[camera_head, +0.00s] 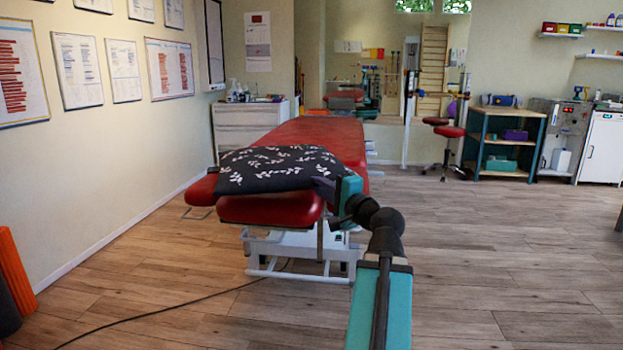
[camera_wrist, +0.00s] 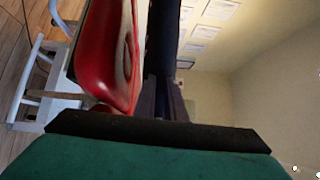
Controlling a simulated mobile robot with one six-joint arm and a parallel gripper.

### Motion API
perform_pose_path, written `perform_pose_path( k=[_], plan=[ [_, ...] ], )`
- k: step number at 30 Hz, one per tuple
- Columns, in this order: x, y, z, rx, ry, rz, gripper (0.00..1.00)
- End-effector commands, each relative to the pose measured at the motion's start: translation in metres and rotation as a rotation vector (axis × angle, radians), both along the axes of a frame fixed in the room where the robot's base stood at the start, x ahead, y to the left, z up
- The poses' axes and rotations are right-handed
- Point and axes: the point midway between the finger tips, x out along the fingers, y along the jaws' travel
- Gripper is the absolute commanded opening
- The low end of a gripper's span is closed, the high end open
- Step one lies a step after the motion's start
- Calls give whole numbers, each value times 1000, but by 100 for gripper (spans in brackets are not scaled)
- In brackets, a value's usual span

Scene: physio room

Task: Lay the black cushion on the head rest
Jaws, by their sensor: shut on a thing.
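The black cushion (camera_head: 270,170) with a white leaf pattern is level over the near end of the red treatment table. The red head rest (camera_head: 270,208) shows below the cushion's near edge. In the wrist view the head rest (camera_wrist: 105,60) shows its face opening, and the dark cushion (camera_wrist: 162,40) appears edge-on beside it with a narrow light gap between them. My gripper (camera_head: 331,190) is at the cushion's right near corner, shut on it. Its dark fingers (camera_wrist: 163,100) show in the wrist view. The cushion hides the top of the head rest in the head view.
The red table top (camera_head: 315,135) stretches away behind the cushion. A white drawer cabinet (camera_head: 248,125) stands at the back left, and a red stool (camera_head: 449,132) at the back right. A black cable (camera_head: 180,310) crosses the floor. The floor at right is clear.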

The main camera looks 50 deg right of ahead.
Motion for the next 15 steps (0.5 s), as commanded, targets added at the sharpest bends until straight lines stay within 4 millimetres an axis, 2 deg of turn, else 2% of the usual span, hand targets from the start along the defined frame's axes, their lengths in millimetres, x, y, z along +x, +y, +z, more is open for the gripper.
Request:
perform_pose_path(
  k=[1, 15],
  plan=[
    [1, -1, 5, 1, -2, 0, 0],
    [11, -11, 3, 2, -1, -2, 0]
  ],
)
